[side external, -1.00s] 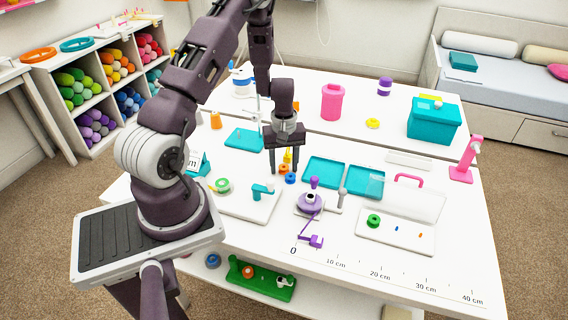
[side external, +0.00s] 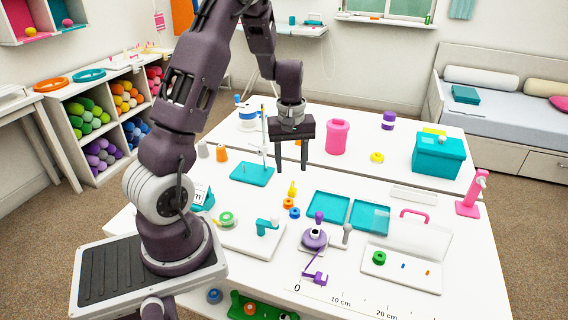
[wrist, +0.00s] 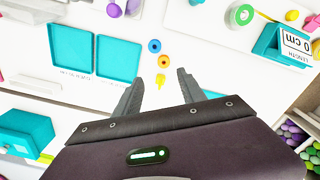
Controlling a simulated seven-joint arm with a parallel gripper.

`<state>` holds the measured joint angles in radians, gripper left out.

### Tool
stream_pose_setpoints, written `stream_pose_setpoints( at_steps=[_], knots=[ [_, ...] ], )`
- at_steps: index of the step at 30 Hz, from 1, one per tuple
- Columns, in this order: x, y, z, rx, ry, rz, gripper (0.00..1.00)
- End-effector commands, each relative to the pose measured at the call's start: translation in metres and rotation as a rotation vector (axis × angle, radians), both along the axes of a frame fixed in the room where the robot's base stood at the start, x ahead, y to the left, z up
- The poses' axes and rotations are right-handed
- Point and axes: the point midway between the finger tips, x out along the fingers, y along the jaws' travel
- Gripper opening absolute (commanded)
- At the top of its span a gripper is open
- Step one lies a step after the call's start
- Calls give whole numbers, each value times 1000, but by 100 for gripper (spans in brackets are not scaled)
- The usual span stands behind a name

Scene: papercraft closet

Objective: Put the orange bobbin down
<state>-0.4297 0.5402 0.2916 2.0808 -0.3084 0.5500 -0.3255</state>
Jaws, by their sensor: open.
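The orange bobbin (side external: 288,203) rests on the white table right beside a blue bobbin (side external: 294,212), with a yellow piece (side external: 292,188) just behind it. In the wrist view the orange bobbin (wrist: 163,61) sits between the blue bobbin (wrist: 155,46) and the yellow piece (wrist: 160,80). My gripper (side external: 291,168) is open and empty, raised above the table behind the bobbins. Its spread fingers also show in the wrist view (wrist: 159,79), with nothing between them held.
Two teal trays (side external: 328,206) lie right of the bobbins. A purple device (side external: 315,238) and a white board with a teal crank (side external: 267,227) stand in front. A teal-based stand (side external: 252,174) is at left, a pink canister (side external: 338,136) behind.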

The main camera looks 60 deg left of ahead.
Motion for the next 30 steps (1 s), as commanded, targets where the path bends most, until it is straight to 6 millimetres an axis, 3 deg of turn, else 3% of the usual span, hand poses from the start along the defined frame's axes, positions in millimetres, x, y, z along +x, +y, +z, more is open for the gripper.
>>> stream_pose_setpoints(
  at_steps=[2, 5, 9, 12, 15, 18, 30],
  knots=[
    [6, -28, 36, 3, -57, -106, 48],
    [-2, -86, 97, 17, -156, -341, 48],
    [-55, -167, 166, 92, -285, -733, 48],
    [-106, -203, 188, 180, -353, -980, 48],
    [-143, -218, 193, 261, -391, -1143, 48],
    [-162, -222, 193, 310, -407, -1225, 48],
    [-166, -223, 193, 322, -411, -1243, 48]
  ],
)
